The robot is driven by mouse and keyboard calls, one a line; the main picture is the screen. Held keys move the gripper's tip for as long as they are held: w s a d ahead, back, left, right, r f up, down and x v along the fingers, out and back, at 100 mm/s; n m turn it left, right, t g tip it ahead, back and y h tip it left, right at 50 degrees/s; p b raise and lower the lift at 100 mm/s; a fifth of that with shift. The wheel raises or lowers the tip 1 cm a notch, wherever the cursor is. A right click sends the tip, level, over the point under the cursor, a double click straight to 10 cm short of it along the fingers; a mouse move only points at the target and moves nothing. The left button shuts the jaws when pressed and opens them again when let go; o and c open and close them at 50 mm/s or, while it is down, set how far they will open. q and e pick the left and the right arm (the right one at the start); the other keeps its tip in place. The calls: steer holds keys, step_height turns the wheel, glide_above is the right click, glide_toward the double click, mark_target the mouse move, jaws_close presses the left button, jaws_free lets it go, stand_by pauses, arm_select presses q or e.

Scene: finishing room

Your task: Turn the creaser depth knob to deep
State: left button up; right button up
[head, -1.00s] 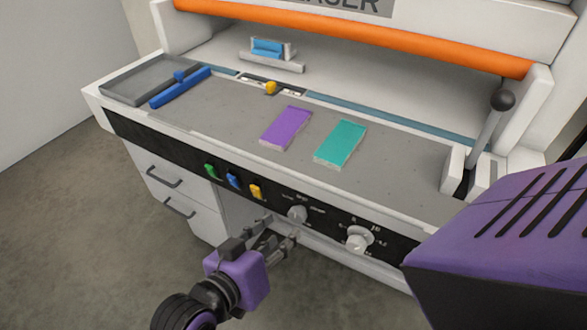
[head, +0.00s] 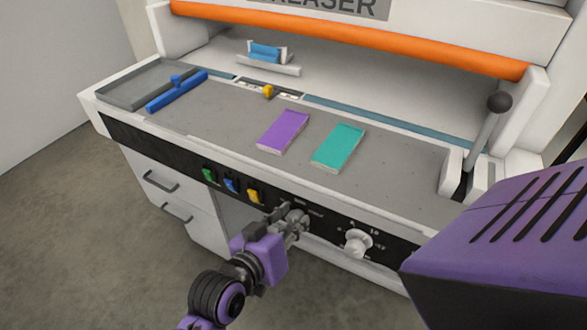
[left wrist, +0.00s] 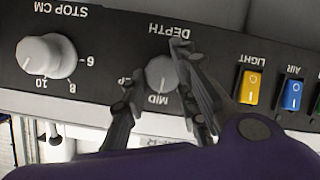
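The grey-white depth knob (left wrist: 161,74) sits on the black front panel under the word DEPTH, which reads upside down in the left wrist view. MID is printed beside it, and a label ending in P is partly covered by a finger. My left gripper (left wrist: 160,78) is open, with one finger on each side of the knob. The right-hand finger in that view is very close to it; I cannot tell whether it touches. The knob's pointer is not clear. In the head view the left gripper (head: 290,222) is at the panel and partly hides the knob (head: 299,217).
The stop knob (head: 357,243) is beside it on the panel. Green, blue and yellow switches (head: 254,196) are on the other side. Purple (head: 283,131) and teal (head: 338,146) pads lie on the worktop. A black-knobbed lever (head: 486,130) stands at the right.

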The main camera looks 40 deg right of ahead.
arm_select(q)
steer(key=shift+s+d, duration=0.1)
steer(key=shift+s, duration=0.1)
steer(key=c, duration=0.4)
steer(key=shift+o, duration=0.2)
steer(key=m+t+p, duration=0.1)
steer(key=m, duration=0.1)
steer(key=f+m+t+p, duration=0.1)
steer(key=m+t+p, duration=0.1)
steer(key=m, duration=0.1)
steer(key=s+m+t+y+p, duration=0.1)
steer(key=m+p, duration=0.1)
steer(key=m, duration=0.1)
steer(key=shift+d+f+t, duration=0.15)
steer(key=shift+d+t, duration=0.05)
steer(key=shift+t, duration=0.2)
arm_select(e)
steer(key=shift+t, duration=0.3)
steer(key=r, duration=0.1)
steer(key=w+r, duration=0.1)
steer(key=r, duration=0.3)
steer(key=shift+w+r, duration=0.1)
steer(key=shift+w, duration=0.25)
arm_select(q)
steer(key=shift+a+f, duration=0.1)
steer(key=shift+f, duration=0.05)
steer(key=o, duration=1)
steer(key=shift+m, duration=0.3)
arm_select(e)
steer(key=shift+d, duration=0.15)
